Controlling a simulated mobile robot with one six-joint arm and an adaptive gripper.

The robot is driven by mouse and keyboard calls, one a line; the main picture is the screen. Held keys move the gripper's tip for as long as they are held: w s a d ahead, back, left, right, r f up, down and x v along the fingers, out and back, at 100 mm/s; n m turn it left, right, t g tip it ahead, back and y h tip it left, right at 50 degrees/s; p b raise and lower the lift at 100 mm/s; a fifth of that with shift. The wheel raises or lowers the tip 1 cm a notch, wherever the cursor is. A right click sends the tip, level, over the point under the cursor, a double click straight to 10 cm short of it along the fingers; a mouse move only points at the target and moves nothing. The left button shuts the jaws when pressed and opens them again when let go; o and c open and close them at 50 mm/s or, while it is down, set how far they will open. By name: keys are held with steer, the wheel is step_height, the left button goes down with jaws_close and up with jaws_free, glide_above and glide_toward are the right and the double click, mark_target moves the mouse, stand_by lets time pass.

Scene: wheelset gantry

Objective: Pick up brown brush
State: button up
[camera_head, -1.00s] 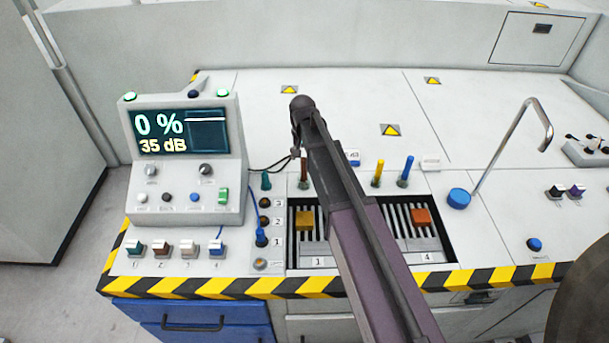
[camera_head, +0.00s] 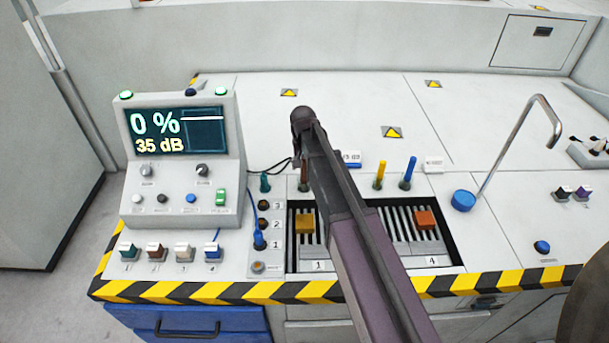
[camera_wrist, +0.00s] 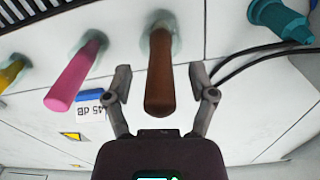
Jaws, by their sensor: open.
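The brown brush (camera_wrist: 160,80) stands upright in its holder on the bench. In the wrist view its brown handle lies between the two open fingers of my gripper (camera_wrist: 160,84), apparently without contact. In the head view a small part of the brown brush (camera_head: 304,172) shows just left of my arm. My arm hides the gripper's fingers there.
Yellow (camera_head: 380,174) and blue (camera_head: 408,174) handles stand further right. The display console (camera_head: 183,160) is at the left.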

jaws_close()
steer(key=shift+r, duration=0.2)
stand_by(0.4)
step_height(320, 180, up, 10)
steer(key=p, duration=1)
steer(key=shift+f, duration=0.2)
steer(key=shift+s, duration=0.1)
stand_by(0.7)
